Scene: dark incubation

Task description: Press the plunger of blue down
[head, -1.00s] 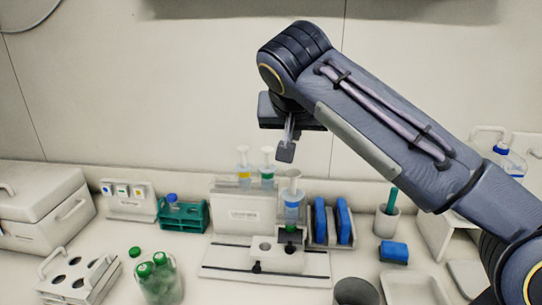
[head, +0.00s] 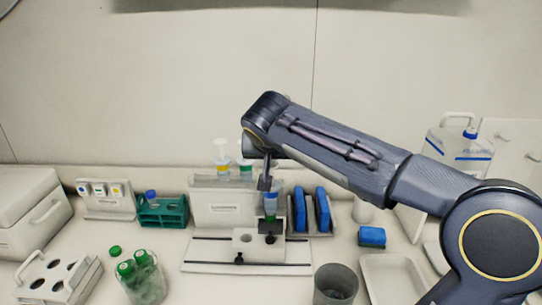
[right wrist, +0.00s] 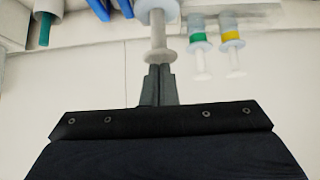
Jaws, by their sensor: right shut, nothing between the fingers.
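The syringe with the blue band (head: 271,199) stands upright in the white stand (head: 248,250) on the bench. In the head view my right gripper (head: 265,184) hides its plunger from sight. My right gripper is shut and empty, fingers pointing down at the syringe's top. In the right wrist view the pale plunger (right wrist: 157,36) stands out from the barrel, and its end disc meets the shut fingertips (right wrist: 158,70) in the picture. I cannot tell whether they touch. My left gripper is in neither view.
Yellow-banded (head: 222,163) and green-banded (head: 245,170) syringes stand in the white holder behind. Blue pieces (head: 311,209) stand close on the right. A green rack (head: 162,212) is to the left. A grey cup (head: 336,284) is at the front.

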